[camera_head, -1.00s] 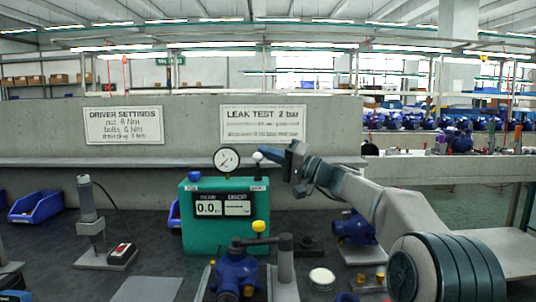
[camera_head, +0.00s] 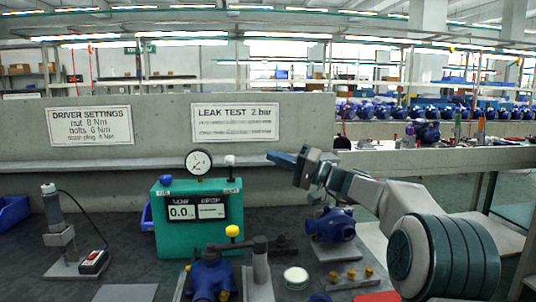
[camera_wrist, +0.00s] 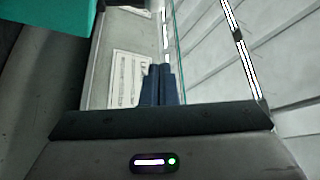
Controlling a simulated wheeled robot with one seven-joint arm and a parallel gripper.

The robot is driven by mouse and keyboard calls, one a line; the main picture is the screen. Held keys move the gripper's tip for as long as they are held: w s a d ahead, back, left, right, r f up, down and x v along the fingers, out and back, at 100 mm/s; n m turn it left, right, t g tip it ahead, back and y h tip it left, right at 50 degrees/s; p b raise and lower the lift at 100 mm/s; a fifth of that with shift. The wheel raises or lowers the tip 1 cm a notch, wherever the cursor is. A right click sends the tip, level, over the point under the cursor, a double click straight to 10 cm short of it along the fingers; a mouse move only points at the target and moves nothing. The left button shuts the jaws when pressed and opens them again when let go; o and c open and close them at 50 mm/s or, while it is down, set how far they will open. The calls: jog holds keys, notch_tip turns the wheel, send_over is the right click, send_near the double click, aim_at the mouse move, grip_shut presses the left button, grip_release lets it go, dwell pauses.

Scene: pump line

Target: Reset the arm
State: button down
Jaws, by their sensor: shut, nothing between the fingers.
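My gripper (camera_head: 284,160) is raised above the bench, to the right of the green leak tester (camera_head: 198,232) and apart from it. Its blue fingers are together and hold nothing. In the wrist view the shut fingers (camera_wrist: 158,86) point toward the wall sign and the ceiling lights. My arm reaches in from the right of the head view.
The tester carries a gauge (camera_head: 198,162) and a display reading 0.0. A blue pump (camera_head: 210,275) sits in the fixture in front of it. Another blue pump (camera_head: 334,224) stands behind a plate with brass parts (camera_head: 350,277). A driver (camera_head: 55,215) stands at left.

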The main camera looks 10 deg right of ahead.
jog(key=s+a+g+h+p, duration=0.3)
jog(key=s+a+h+p, duration=0.1)
jog(key=s+p, duration=0.4)
jog(key=s+a+g+h+p, duration=0.2)
jog(key=s+a+h+p, duration=0.25)
jog(key=s+p, duration=0.3)
jog(key=s+d+h+p, duration=0.3)
jog(key=s+d+p, duration=0.1)
jog(key=s, duration=0.3)
jog(key=s+d+r+g+h+p, duration=0.1)
jog(key=s+d+h+p, duration=0.3)
jog(key=s+p, duration=0.3)
jog(key=s+d+r+h+p, duration=0.1)
jog(key=s+d+h+p, duration=0.2)
jog(key=s, duration=0.5)
jog(key=shift+d+p, duration=0.8)
jog(key=shift+p, duration=0.5)
jog(key=shift+r, duration=0.1)
